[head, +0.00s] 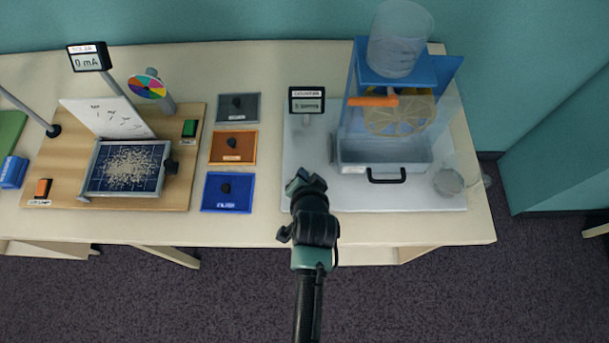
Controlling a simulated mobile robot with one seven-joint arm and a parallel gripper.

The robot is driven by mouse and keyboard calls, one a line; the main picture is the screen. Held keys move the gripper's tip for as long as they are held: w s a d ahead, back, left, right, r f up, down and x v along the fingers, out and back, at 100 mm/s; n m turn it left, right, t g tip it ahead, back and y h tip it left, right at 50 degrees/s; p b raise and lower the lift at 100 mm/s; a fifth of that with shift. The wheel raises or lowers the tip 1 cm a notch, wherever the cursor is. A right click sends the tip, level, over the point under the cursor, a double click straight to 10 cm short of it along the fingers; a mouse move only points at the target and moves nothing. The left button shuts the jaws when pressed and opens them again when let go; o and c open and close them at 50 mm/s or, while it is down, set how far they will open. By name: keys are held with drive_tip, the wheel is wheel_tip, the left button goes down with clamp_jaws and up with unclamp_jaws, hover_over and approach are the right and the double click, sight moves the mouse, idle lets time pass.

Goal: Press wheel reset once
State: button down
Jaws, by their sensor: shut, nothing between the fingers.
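A small multicoloured wheel (147,86) stands on a post at the back of the wooden board on the left. A green button (190,128) sits near that board's right edge, with a small label I cannot read. An orange button (43,187) sits at the board's front left, its label also too small to read. A larger pale wheel (400,115) is in the blue water rig at the right. I cannot tell from the labels which button is the wheel reset. My gripper (301,180) is shut and empty, over the table by the grey base's left edge, apart from both buttons.
Three framed knob panels, grey (238,107), orange (233,147) and blue (228,192), lie between board and rig. A solar panel (127,168) with pale grains and a meter (89,57) stand on the board. A clear tray (385,154) sits under the large wheel.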

idle(0.6)
drive_tip(key=shift+f, duration=0.4)
drive_tip(key=shift+f+b, duration=0.5)
drive_tip(key=shift+b, duration=0.05)
idle(0.4)
drive_tip(key=shift+r, duration=0.1)
drive_tip(key=shift+r+p, duration=0.8)
drive_tip(key=shift+p, duration=0.15)
wheel_tip(320, 180, up, 5)
drive_tip(key=p, duration=0.4)
drive_tip(key=shift+p, duration=0.35)
idle(0.5)
